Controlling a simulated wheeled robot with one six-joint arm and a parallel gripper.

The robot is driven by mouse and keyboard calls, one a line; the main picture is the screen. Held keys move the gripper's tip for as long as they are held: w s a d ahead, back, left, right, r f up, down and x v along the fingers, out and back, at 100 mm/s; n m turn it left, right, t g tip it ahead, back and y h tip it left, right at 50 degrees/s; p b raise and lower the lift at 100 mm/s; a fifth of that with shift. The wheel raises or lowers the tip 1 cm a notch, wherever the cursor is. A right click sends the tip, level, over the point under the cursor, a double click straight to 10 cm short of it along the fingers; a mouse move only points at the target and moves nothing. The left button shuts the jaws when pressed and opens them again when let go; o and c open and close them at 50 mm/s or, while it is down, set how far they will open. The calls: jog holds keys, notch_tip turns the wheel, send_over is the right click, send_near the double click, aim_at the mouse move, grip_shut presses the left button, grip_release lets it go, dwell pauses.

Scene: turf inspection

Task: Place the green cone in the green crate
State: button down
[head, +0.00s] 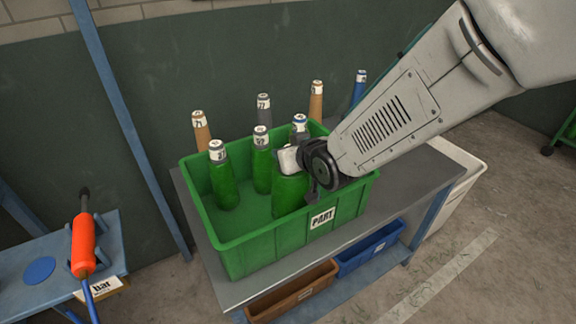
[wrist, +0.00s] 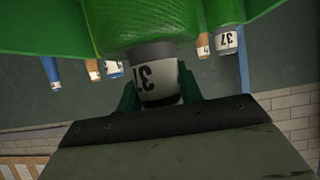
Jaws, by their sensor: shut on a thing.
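My gripper (head: 303,162) is over the front right part of the green crate (head: 262,247), which is labelled PART. It is shut on the grey neck of a green cone (head: 289,192). In the wrist view, my gripper (wrist: 160,97) grips this cone (wrist: 150,25) by its neck, labelled 37. The cone is upright, with its body inside the crate walls; whether its base touches the floor is hidden.
The crate is on a grey bench (head: 408,192). Brown cones (head: 202,134), a grey cone (head: 264,112) and a blue cone (head: 358,90) stand behind it. Brown (head: 292,290) and blue (head: 370,249) bins are below. An orange-handled tool (head: 83,245) is at left.

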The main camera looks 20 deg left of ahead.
jog(key=shift+f, duration=1.9)
jog(key=c, duration=0.9)
grip_release()
jog(key=shift+s+d+r, duration=0.2)
jog(key=shift+r, duration=0.05)
jog(key=v, duration=1.1)
jog(key=shift+s+d, duration=0.15)
